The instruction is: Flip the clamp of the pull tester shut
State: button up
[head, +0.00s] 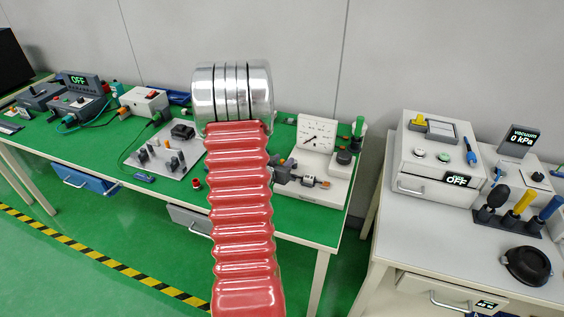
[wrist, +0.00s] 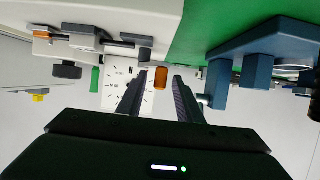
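The pull tester (head: 312,160) is a white stand with a dial gauge on the bench, right of my arm in the head view. Its dial (wrist: 122,92) shows upside down in the wrist view. Small grey and orange clamp parts (head: 305,181) lie along its front base. In the wrist view an orange grip (wrist: 161,78) shows between the tips of my gripper (wrist: 160,82). The two dark fingers stand apart, with no contact visible; the depth between tips and grip is hard to tell. My red arm hides the gripper in the head view.
Left of the arm is a grey plate (head: 165,157) with several posts. A blue fixture (wrist: 262,58) shows close by the right finger in the wrist view. A second bench (head: 400,235) at the right holds a vacuum device. Green bench top (head: 312,222) is bare in front of the tester.

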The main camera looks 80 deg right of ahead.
jog(key=shift+c, duration=0.5)
jog(key=shift+a, duration=0.1)
grip_shut()
jog(key=shift+s+n+t, duration=0.25)
jog(key=shift+n+t, duration=0.15)
jog(key=shift+s+a+n+t, duration=0.2)
jog(key=shift+s+n+t, duration=0.2)
jog(key=shift+n+t, duration=0.5)
jog(key=shift+s+a+n+t, duration=0.15)
jog(key=shift+s+n+t, duration=0.2)
jog(key=shift+n+t, duration=0.5)
jog(key=shift+s+a+n+t+y, duration=0.1)
jog(key=shift+s+n+t+y, duration=0.2)
jog(key=shift+n+t, duration=0.5)
jog(key=shift+s+a+n+t+y, duration=0.1)
jog(key=shift+s+n+t+y, duration=0.3)
jog(key=shift+t, duration=0.55)
jog(key=shift+w+n, duration=0.1)
jog(key=shift+n, duration=0.15)
jog(key=shift+o, duration=0.5)
grip_release()
